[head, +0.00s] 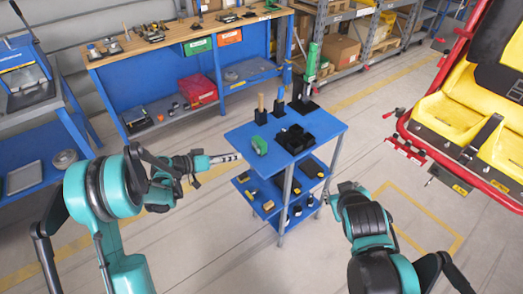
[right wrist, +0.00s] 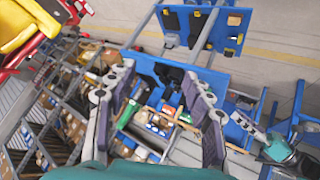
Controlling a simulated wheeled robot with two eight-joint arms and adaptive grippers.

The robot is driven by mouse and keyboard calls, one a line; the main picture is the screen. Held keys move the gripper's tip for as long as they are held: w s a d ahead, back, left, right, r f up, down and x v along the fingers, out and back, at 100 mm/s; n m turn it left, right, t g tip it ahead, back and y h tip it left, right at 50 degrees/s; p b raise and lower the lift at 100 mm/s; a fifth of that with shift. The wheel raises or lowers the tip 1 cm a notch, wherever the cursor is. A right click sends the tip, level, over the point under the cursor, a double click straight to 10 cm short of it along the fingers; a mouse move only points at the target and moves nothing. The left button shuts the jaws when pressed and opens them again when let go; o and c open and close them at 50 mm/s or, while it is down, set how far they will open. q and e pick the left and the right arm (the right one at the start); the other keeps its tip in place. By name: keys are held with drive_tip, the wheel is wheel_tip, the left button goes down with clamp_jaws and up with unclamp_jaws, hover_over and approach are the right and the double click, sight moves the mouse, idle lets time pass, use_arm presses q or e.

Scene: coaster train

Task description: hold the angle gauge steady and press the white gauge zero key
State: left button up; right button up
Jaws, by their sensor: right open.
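A small green block-like item (head: 260,145) sits at the left edge of the blue cart top (head: 240,137); it may be the angle gauge, but I cannot tell. No white zero key can be made out at this size. My left gripper (head: 232,158) is just left of the cart, apart from the green item, its light fingertips pointing right; its jaw gap cannot be made out. My right gripper (right wrist: 160,72) is open in the right wrist view, with nothing between its fingers. In the head view my right arm's end is right of the cart.
A black tray (head: 295,139) and several upright tools in black stands occupy the cart top. Lower shelves hold small items. A workbench (head: 170,42) stands behind left. A red and yellow coaster car (head: 450,115) is at right. Floor around the cart is clear.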

sight(260, 142)
drive_tip(key=w+a+r+n+t+y, duration=0.1)
drive_tip(key=w+r+n+t, duration=0.3)
drive_tip(key=w+r+n, duration=0.5)
drive_tip(key=w+a+r+n+t, duration=0.15)
drive_tip(key=w+n+t, duration=0.25)
drive_tip(key=w+n, duration=0.6)
drive_tip(key=w+a+f+n+g+y, duration=0.1)
drive_tip(key=w+a+f+n+y, duration=0.65)
drive_tip(key=a+n, duration=0.4)
drive_tip(key=a+f+n+g, duration=0.1)
drive_tip(key=f+n, duration=0.2)
drive_tip(key=f, duration=0.1)
drive_tip(key=a+f+n+g+y, duration=0.1)
drive_tip(key=f+n+g, duration=0.1)
drive_tip(key=f+n, duration=0.1)
drive_tip(key=a+f+n+g+y, duration=0.1)
drive_tip(key=f+n, duration=0.3)
drive_tip(key=f, duration=0.2)
drive_tip(key=shift+w+a+g, duration=0.2)
drive_tip(key=shift+w+g, duration=0.1)
drive_tip(key=shift+w+a+f, duration=0.1)
drive_tip(key=shift+a+f, duration=0.1)
drive_tip(key=shift+f, duration=0.15)
drive_tip(key=x, duration=0.7)
drive_tip(key=shift+w+a, duration=0.1)
drive_tip(key=shift+a, duration=0.05)
